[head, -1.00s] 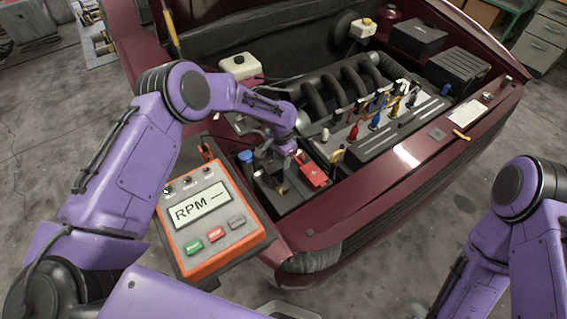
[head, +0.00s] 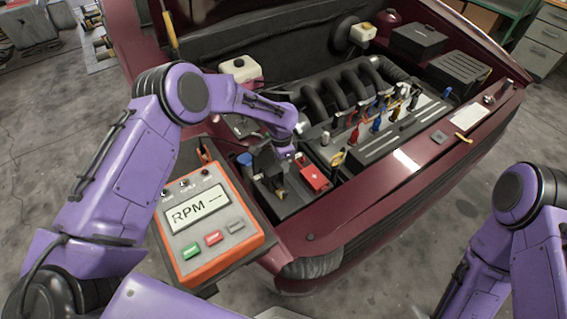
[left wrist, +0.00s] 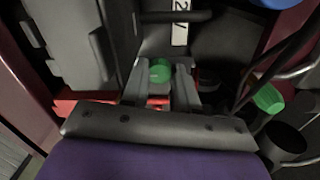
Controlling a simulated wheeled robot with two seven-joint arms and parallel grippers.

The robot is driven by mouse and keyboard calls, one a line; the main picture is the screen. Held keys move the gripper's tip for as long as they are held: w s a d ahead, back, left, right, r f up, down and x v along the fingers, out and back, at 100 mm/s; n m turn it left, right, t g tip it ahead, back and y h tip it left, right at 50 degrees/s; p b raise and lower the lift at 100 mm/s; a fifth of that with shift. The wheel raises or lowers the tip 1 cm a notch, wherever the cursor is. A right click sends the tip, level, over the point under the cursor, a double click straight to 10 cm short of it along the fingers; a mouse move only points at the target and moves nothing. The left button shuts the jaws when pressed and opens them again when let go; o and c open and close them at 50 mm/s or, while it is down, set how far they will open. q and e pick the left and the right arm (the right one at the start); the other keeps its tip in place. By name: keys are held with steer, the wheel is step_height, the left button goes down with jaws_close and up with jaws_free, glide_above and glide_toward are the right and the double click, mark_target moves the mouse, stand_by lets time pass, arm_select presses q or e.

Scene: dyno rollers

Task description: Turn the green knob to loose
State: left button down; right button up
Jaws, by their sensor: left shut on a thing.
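The green knob (left wrist: 160,72) shows in the left wrist view, between the two grey fingers of my left gripper (left wrist: 160,82). The fingers are shut on it, one on each side. In the head view my left gripper (head: 276,178) reaches down into the engine bay, beside the battery with the red terminal cover (head: 315,178). The knob itself is hidden there by my arm and gripper. My right arm shows at the lower right of the head view, but its gripper is outside the picture.
An orange tester reading RPM (head: 208,225) stands in front of the bay, close to my left arm. The engine with coloured leads (head: 376,124) is to the right. In the left wrist view another green part (left wrist: 268,98) sits by hoses at the right.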

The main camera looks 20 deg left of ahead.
arm_select(q)
steer(key=c, duration=0.9)
jaws_free()
steer(key=shift+s+d+f, duration=0.1)
steer(key=shift+o, duration=0.2)
steer(key=shift+r, duration=0.4)
step_height(320, 180, up, 10)
steer(key=b, duration=0.1)
steer(key=shift+w+b, duration=0.25)
steer(key=shift+b, duration=0.15)
steer(key=shift+f, duration=0.1)
